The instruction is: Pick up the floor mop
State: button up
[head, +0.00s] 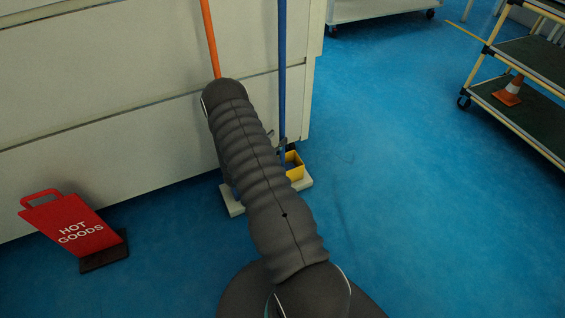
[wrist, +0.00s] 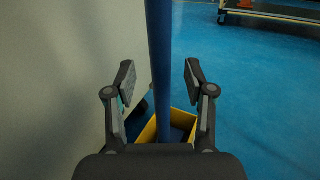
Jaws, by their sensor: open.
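A blue upright pole (head: 282,62), which looks like the mop's handle, stands beside the cream cabinet in the head view. It also shows in the wrist view (wrist: 160,45), running down into a yellow box. My gripper (wrist: 160,74) is open, with one finger on each side of the blue pole and a visible gap on both sides. The pole's lower end is partly hidden in the box and behind my gripper. In the head view my arm hides most of the gripper. An orange pole (head: 209,38) stands to the left, its lower part hidden by my arm.
The yellow box (head: 295,167) sits on a pale base (head: 304,184) by the cabinet (head: 110,110). A red "HOT GOODS" sign (head: 72,222) stands at left. A shelf cart (head: 530,58) with an orange cone (head: 510,91) is at right. Blue floor between is clear.

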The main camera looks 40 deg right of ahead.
aim_at(282, 133)
jog(key=x, duration=0.3)
jog(key=shift+d+r, duration=0.1)
jog(key=shift+d, duration=0.25)
grip_shut()
jog(key=shift+r, duration=0.1)
